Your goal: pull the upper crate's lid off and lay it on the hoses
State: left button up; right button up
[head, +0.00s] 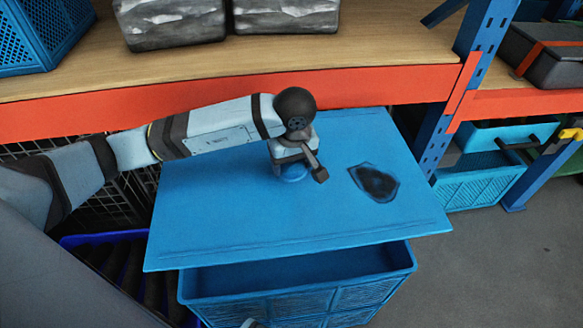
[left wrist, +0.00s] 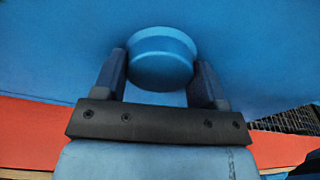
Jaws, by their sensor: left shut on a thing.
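The blue lid (head: 230,215) is a flat panel with a dark patch (head: 375,183) on its right part. It lies over the upper crate (head: 300,290), whose open front part shows below the lid's near edge. My left gripper (head: 293,170) is shut on the round blue knob of the lid. In the left wrist view the knob (left wrist: 161,60) sits between the two fingers of the gripper (left wrist: 160,78). Dark hoses (head: 118,268) lie in a deep-blue bin at the lower left, partly hidden by the lid and my arm.
A wooden shelf with an orange beam (head: 380,82) runs behind the lid, close to its far edge. A blue rack post (head: 430,140) stands at its right. Another blue crate (head: 485,182) sits beyond the post. Grey floor (head: 500,265) is free at the right.

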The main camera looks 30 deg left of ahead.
pick_arm(q)
jog(key=shift+r+p, duration=0.5)
jog(key=shift+r, duration=0.7)
dwell(0.6)
jog(key=shift+r+p, duration=1.15)
jog(key=shift+r, duration=1.25)
